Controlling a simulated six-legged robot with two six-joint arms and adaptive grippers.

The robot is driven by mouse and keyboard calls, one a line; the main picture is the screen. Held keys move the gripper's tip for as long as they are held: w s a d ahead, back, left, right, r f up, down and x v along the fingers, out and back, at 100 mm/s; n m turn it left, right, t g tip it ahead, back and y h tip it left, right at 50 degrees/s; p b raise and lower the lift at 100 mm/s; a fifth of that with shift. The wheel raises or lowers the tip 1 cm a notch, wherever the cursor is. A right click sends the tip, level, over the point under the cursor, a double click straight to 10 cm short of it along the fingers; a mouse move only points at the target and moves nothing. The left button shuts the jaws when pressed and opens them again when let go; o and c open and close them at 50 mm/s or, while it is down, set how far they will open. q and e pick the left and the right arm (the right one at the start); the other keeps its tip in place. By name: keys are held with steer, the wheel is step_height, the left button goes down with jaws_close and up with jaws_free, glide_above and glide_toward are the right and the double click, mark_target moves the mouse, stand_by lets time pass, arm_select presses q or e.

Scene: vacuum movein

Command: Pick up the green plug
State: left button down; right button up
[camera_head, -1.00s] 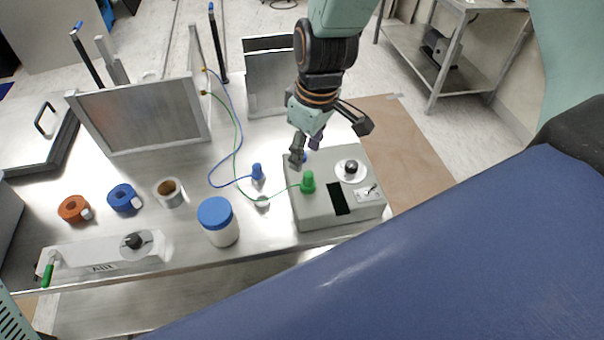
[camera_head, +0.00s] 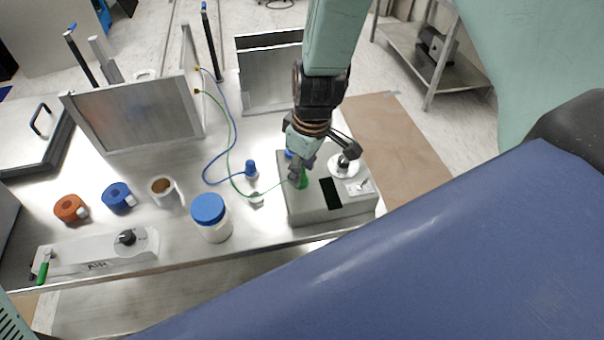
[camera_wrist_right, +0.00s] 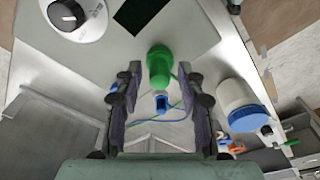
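The green plug (camera_head: 302,180) stands upright on top of the grey box (camera_head: 307,214), with a green cable running from it to the left. In the head view my right gripper (camera_head: 298,172) is at the plug and hides part of it. In the right wrist view the green plug (camera_wrist_right: 160,66) shows between and just beyond the tips of my open right gripper (camera_wrist_right: 158,78). The fingers stand apart on either side, with visible gaps to the plug. My left gripper is not in view.
The grey box also carries a dial (camera_head: 345,166) and a dark display (camera_head: 330,193). A blue plug (camera_head: 251,168) lies left of the box. A blue-lidded jar (camera_head: 211,215) and tape rolls (camera_head: 117,197) stand further left. A metal panel (camera_head: 135,114) stands behind them.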

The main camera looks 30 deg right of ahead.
steer(key=shift+w+a+f, duration=0.15)
steer(key=shift+w+a, duration=0.05)
steer(key=shift+w, duration=0.1)
steer(key=c, duration=0.5)
steer(key=shift+s+d, duration=0.1)
jaws_close()
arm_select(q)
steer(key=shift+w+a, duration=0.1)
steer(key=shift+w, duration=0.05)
arm_select(e)
steer(key=shift+s, duration=0.1)
steer(key=shift+r, duration=0.5)
step_height(320, 180, up, 8)
steer(key=shift+r+p, duration=0.25)
steer(key=shift+p, duration=0.3)
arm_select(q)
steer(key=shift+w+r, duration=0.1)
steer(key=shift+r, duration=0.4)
arm_select(e)
steer(key=shift+r, duration=0.3)
